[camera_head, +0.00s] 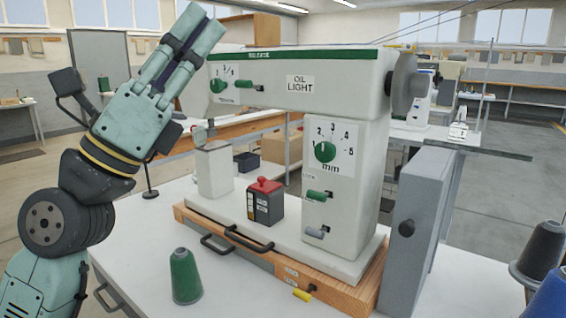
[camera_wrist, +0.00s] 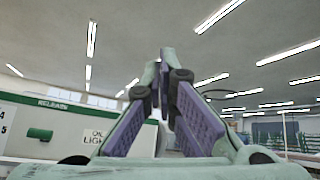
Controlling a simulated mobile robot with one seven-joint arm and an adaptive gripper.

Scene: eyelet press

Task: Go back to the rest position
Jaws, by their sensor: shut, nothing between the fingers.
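My gripper (camera_head: 203,22) is raised at the upper left in the head view, beside the left end of the eyelet press (camera_head: 340,85). Its fingers point up and slightly right, with nothing held. In the wrist view the fingers (camera_wrist: 161,75) come together at their tips, with the ceiling behind them. The press's white head with the green stripe and the "OIL LIGHT" label also shows at the left of the wrist view (camera_wrist: 55,125). The press stands on a wooden base (camera_head: 345,282) with black handles on a white table (camera_head: 235,300).
A red-topped box (camera_head: 265,203) stands on the press bed. A green thread cone (camera_head: 185,277) stands on the table in front. A grey box (camera_head: 417,235) stands at the press's right, and dark cones (camera_head: 542,250) are at the right edge. The space above my gripper looks clear.

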